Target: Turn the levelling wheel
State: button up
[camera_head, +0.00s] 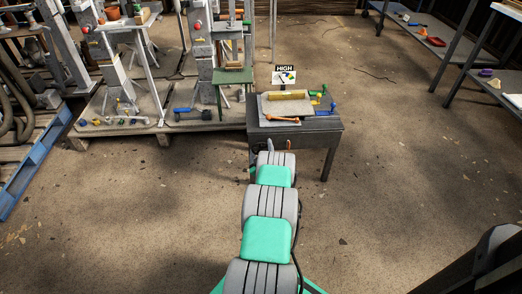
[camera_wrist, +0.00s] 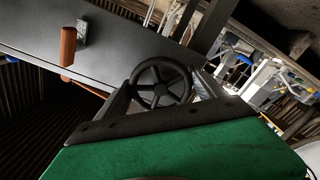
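The levelling wheel (camera_wrist: 160,84), black with several spokes, shows in the middle of the wrist view, at the side of a dark grey table. My gripper (camera_wrist: 163,78) is open, with one grey finger on each side of the wheel. I cannot tell whether the fingers touch it. The dark table (camera_head: 294,134) stands beyond my arm. A sign reading HIGH (camera_head: 285,76) stands at its back edge.
An orange handle (camera_wrist: 68,46) juts from the table side, left of the wheel. On the table lie a yellow bar (camera_head: 287,95), an orange tool (camera_head: 281,118) and other small tools. A blue pallet (camera_head: 35,160) lies at left. Floor at right is mostly clear.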

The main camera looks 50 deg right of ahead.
jog(key=c, duration=0.9)
jog(key=shift+f+m+b, duration=0.1)
jog(key=shift+m+b, duration=0.3)
jog(key=m+b, duration=0.2)
jog(key=m, duration=0.1)
jog(key=shift+f+m+b, duration=0.1)
jog(key=shift+m+b, duration=0.25)
jog(key=shift+m, duration=0.05)
jog(key=m+b, duration=0.2)
jog(key=m, duration=0.2)
jog(key=shift+w+a+m+b, duration=0.1)
jog(key=shift+m+b, duration=0.2)
jog(key=m+b, duration=0.1)
jog(key=m, duration=0.3)
jog(key=shift+b, duration=0.35)
jog(key=m+b, duration=0.1)
jog(key=m, duration=0.3)
jog(key=shift+r+m, duration=0.2)
jog(key=shift+m, duration=0.2)
